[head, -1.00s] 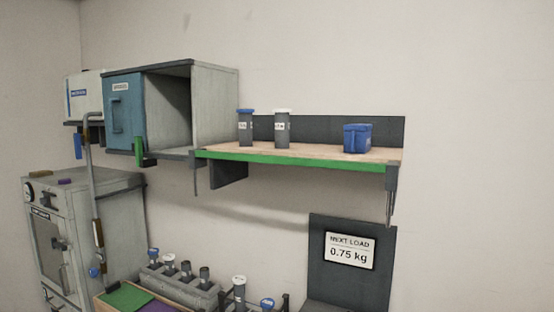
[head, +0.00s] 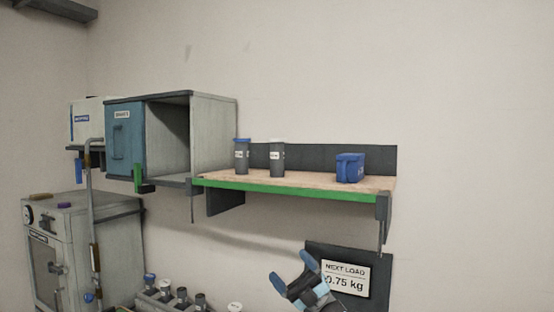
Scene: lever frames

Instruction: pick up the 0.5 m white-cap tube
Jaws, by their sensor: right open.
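A grey tube with a white cap (head: 277,160) stands upright on the wooden shelf (head: 315,181). Its small label is too blurred to read. A grey tube with a blue cap (head: 242,156) stands just left of it. Another white-cap tube (head: 166,288) is in a rack low in the view, and a white cap (head: 235,307) shows at the bottom edge. My right gripper (head: 293,272) is open and empty, with blue fingertips, below the shelf in front of the sign. It is well apart from the tubes. My left gripper is not in view.
A blue box (head: 350,168) stands at the shelf's right part, with bare wood between it and the tubes. An open cabinet (head: 213,135) with a blue door adjoins the shelf's left end. A green front edge (head: 290,191) runs along the shelf. A 0.75 kg sign (head: 345,278) is below.

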